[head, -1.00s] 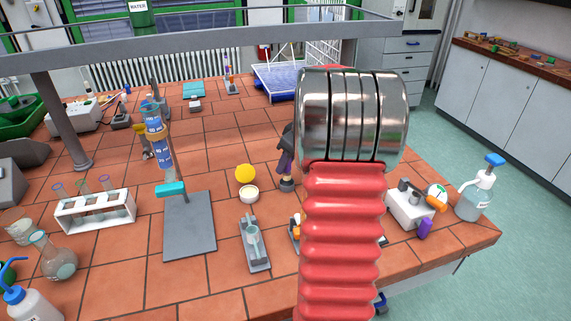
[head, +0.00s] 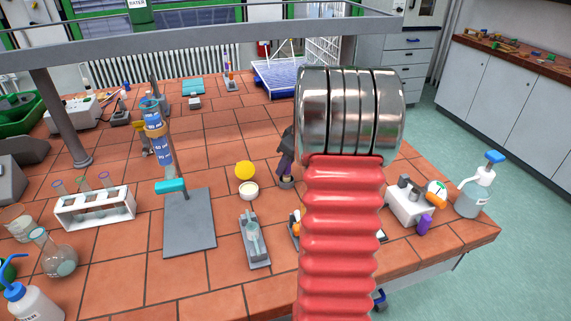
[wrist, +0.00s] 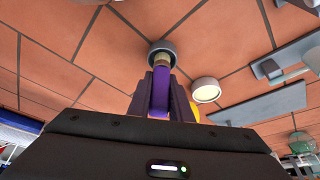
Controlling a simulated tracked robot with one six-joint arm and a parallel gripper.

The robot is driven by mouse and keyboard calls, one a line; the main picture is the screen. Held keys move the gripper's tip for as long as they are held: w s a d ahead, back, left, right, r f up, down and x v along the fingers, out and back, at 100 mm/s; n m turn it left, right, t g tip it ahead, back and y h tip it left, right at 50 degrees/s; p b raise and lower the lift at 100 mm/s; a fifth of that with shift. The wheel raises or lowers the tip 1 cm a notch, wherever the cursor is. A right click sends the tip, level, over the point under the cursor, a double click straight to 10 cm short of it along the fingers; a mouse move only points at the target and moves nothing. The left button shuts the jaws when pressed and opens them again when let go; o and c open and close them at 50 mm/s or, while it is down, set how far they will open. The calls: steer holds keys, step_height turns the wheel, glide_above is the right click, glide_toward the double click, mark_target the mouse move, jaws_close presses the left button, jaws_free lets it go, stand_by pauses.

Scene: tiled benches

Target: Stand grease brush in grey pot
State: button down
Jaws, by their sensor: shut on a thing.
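The grease brush (wrist: 160,92) has a purple handle and a pale ferrule. My gripper (wrist: 160,97) is shut on its handle, one dark finger on each side. The grey pot (wrist: 173,44) is a small round cup on the tiled bench, in line with the brush's far end in the wrist view. The bristles are hidden at the pot's mouth, and I cannot tell how deep they are. In the head view the grey pot (head: 286,183) shows directly below my dark fingers (head: 286,158), just left of my red arm, which hides part of the gripper.
A white round dish (head: 249,191) and a yellow disc (head: 245,170) stand close left of the pot. A stand with a grey base (head: 190,225) is further left. Bare tiles lie behind the pot.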

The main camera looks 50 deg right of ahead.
steer(key=shift+f, duration=0.5)
steer(key=c, duration=1.5)
jaws_free()
steer(key=shift+c, duration=0.2)
steer(key=shift+r, duration=0.1)
steer(key=v, duration=1.3)
steer(key=shift+r, duration=0.25)
steer(key=shift+s, duration=0.1)
